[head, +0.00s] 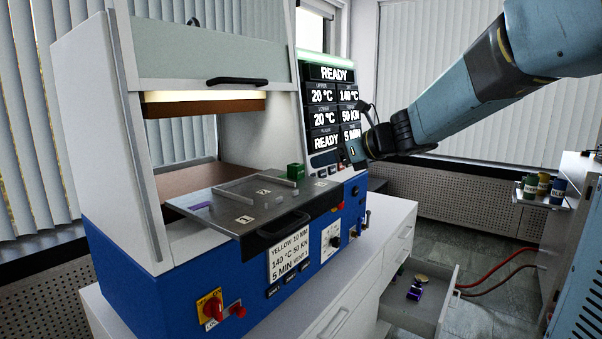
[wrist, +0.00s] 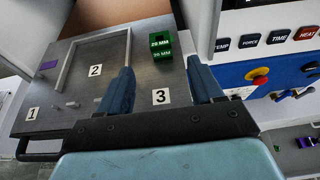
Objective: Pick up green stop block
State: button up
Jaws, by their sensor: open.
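The green stop block (wrist: 161,48) stands on the grey metal plate near the label 3 and is marked 20 MM in the wrist view. In the head view the green block (head: 295,171) stands at the back right of the plate. My gripper (wrist: 162,75) is open, with its two blue fingers apart. In the wrist view the block appears beyond the fingertips, between them, with nothing held. In the head view my gripper (head: 354,152) is to the right of the block, in front of the display panel.
The press plate (head: 190,202) is pulled out and bears a frame (wrist: 90,45) and a purple piece (wrist: 48,65). The press display panel (head: 330,100) rises behind the block. An open drawer (head: 425,310) at lower right holds small items. Jars (head: 543,185) stand at far right.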

aim_at(301, 166)
jog(key=x, duration=1.1)
jog(key=shift+f, duration=0.1)
jog(key=shift+c, duration=0.3)
jog(key=c, duration=1)
